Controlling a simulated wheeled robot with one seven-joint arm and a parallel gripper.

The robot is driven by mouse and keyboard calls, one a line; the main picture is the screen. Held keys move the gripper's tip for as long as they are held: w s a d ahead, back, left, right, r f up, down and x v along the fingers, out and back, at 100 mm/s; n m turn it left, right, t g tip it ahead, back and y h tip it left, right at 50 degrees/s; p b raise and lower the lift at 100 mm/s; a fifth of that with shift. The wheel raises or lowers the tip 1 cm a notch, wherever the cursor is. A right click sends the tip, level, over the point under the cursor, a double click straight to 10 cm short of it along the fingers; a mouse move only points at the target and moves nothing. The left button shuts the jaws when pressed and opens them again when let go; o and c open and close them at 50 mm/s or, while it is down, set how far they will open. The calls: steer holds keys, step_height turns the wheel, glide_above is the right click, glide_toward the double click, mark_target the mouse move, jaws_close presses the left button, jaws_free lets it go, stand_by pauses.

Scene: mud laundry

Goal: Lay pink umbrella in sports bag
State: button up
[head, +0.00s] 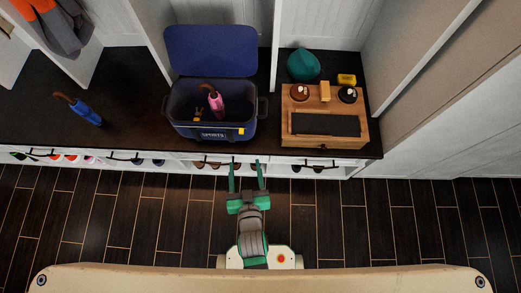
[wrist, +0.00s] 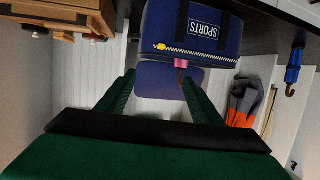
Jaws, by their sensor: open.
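The pink umbrella (head: 216,103) with a brown hooked handle is inside the open blue sports bag (head: 179,106), leaning with its handle up toward the bag's back rim. The bag stands on the dark bench top with its lid raised behind it. In the wrist view the bag (wrist: 193,38) shows its SPORTS label and yellow zip, and a small part of the pink umbrella (wrist: 181,63) shows past its rim. My gripper (head: 246,176) is open and empty, in front of the bench and apart from the bag. Its fingers also show in the wrist view (wrist: 156,100).
A blue umbrella (head: 86,111) lies on the bench at left. A wooden box (head: 350,143) with a dark front panel, a teal hat (head: 303,65) and a yellow item (head: 347,79) are at right. White partitions (head: 275,45) flank the bag's bay. Bench between blue umbrella and bag is clear.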

steer(key=s+d+r+h, duration=0.1)
steer(key=s+d+r, duration=0.1)
steer(key=s+r, duration=0.3)
steer(key=s+d+r+m+t+h, duration=0.1)
steer(key=s+d+r, duration=0.2)
steer(key=s+r, duration=0.3)
steer(key=v, duration=0.3)
steer(key=shift+s+d+f, duration=0.15)
steer(key=shift+s+f, duration=0.05)
steer(key=shift+s, duration=0.2)
